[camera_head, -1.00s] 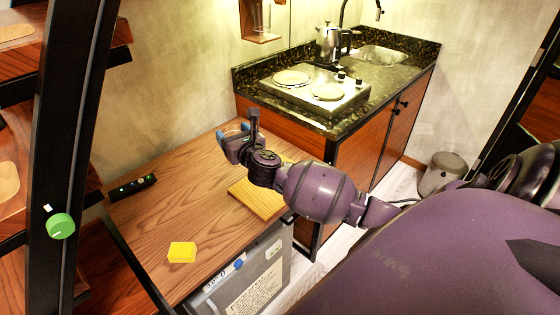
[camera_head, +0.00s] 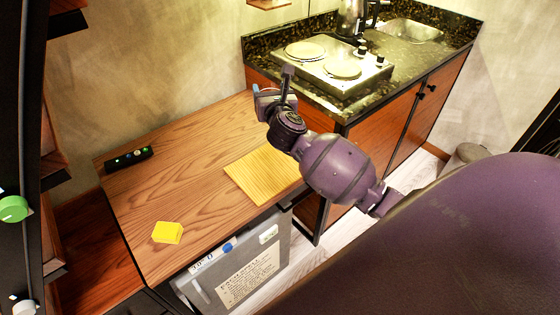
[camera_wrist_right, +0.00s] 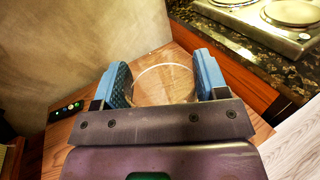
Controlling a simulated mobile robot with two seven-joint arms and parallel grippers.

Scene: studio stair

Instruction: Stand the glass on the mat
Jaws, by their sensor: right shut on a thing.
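The clear glass (camera_wrist_right: 163,84) is between the blue pads of my right gripper (camera_wrist_right: 165,82) in the right wrist view, its round rim facing the camera. The right gripper (camera_head: 273,99) is shut on it. In the head view, gripper and arm mostly hide the glass. They show above the back right part of the wooden table, beyond the mat. The mat (camera_head: 258,174), a yellow wooden square, lies flat near the table's right edge with nothing seen on it. The glass's height above the table is hard to tell. My left gripper is not in view.
A black control strip (camera_head: 129,158) lies at the left back. A dark counter with a hob (camera_head: 335,68) and kettle (camera_head: 351,18) adjoins on the right. The middle of the wooden table (camera_head: 190,185) is clear.

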